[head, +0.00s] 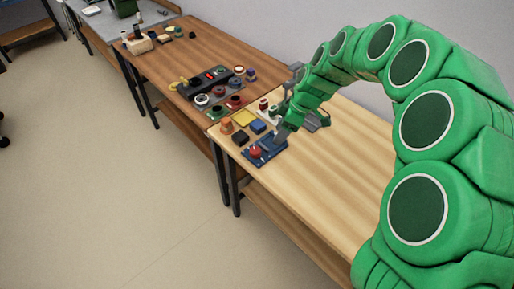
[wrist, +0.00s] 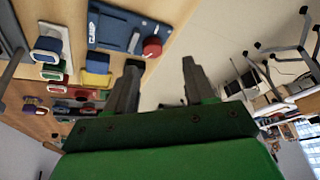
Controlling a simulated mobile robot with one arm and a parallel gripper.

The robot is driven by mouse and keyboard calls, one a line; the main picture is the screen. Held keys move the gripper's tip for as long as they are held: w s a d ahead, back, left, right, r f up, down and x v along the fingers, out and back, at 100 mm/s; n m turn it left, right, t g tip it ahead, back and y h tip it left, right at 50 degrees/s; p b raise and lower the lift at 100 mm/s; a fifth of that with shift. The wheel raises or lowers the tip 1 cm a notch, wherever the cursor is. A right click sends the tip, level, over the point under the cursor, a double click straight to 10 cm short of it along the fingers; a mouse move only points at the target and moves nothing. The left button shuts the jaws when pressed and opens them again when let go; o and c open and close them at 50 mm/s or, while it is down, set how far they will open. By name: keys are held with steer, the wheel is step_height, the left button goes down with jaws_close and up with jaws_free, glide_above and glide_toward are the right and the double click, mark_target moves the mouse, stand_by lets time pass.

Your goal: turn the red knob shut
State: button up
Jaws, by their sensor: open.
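The red knob (head: 255,151) is on a blue base plate (head: 266,158) at the near left corner of the light wood table. The wrist view also shows the red knob (wrist: 152,47) at one end of the blue plate (wrist: 112,27), above and between my fingertips in the picture. My gripper (head: 281,137) is close beside the knob in the head view, partly covering the plate. In the wrist view my gripper (wrist: 162,66) has its two grey fingers spread with nothing between them, apart from the knob.
A brown table (head: 190,50) with several small devices adjoins. The light table (head: 325,185) is bare towards the front right.

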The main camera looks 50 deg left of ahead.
steer(key=n, duration=0.2)
glide_toward(256, 150)
steer(key=shift+x, duration=4.45)
steer(key=c, duration=0.8)
steer(key=shift+m, duration=0.4)
steer(key=m, duration=0.1)
steer(key=m+t, duration=0.1)
steer(key=shift+s+d+m, duration=0.15)
steer(key=shift+m, duration=0.25)
steer(key=m+t, duration=0.1)
steer(key=m, duration=0.1)
steer(key=m+t+y, duration=0.1)
steer(key=m, duration=0.2)
steer(key=shift+m, duration=0.3)
steer(key=shift+s, duration=0.1)
